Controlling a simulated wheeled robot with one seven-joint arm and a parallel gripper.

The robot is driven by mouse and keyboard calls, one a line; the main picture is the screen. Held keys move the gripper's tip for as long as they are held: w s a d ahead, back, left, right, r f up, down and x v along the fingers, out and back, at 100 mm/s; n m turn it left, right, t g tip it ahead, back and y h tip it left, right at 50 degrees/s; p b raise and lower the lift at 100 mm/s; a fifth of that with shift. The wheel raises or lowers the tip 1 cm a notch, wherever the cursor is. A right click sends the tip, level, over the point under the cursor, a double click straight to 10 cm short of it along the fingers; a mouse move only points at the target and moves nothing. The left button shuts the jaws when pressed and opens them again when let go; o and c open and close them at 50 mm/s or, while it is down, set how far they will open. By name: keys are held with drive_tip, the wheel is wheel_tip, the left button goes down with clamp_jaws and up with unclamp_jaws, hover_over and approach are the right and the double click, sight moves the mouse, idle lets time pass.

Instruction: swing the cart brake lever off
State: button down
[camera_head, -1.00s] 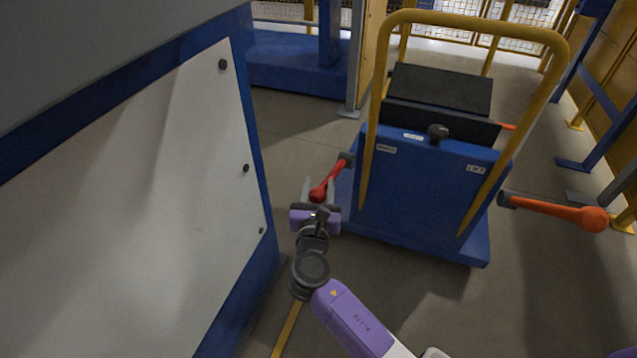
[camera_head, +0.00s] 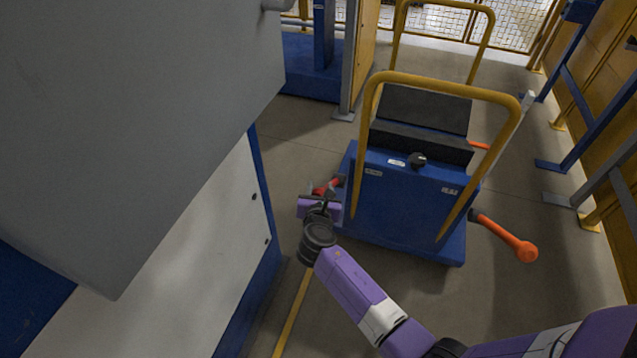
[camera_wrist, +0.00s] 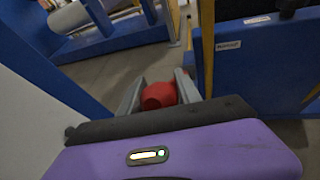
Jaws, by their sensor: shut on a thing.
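The blue cart (camera_head: 400,205) with yellow hoop handles stands on the floor right of centre. A red brake lever (camera_head: 328,187) sticks out from its left side. My gripper (camera_head: 317,192) is at this lever, left of the cart. In the wrist view, my gripper (camera_wrist: 158,92) has its two grey fingers on either side of the lever's red end (camera_wrist: 158,95), shut on it. The purple gripper body hides part of the lever in the head view. An orange lever (camera_head: 505,236) sticks out from the cart's right side and slopes down; nothing touches it.
A large grey and white machine (camera_head: 190,260) with a blue frame stands close on the left. Blue and yellow racks (camera_head: 600,110) line the right side. A mesh fence (camera_head: 440,25) closes the back. Open floor (camera_head: 540,300) lies right of and before the cart.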

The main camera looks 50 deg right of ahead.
drive_tip(key=w+d+r+g+y+p, duration=0.1)
drive_tip(key=d+r+p, duration=0.5)
drive_tip(key=p, duration=0.9)
drive_tip(key=shift+w+d+r+m+y, duration=0.15)
drive_tip(key=shift+w+d+m+y, duration=0.15)
drive_tip(key=shift+w+d+y, duration=0.5)
drive_tip(key=shift+w+a, duration=0.2)
drive_tip(key=shift+w, duration=0.05)
drive_tip(key=c, duration=0.9)
unclamp_jaws()
drive_tip(key=shift+s+d+g, duration=0.1)
drive_tip(key=shift+g, duration=0.2)
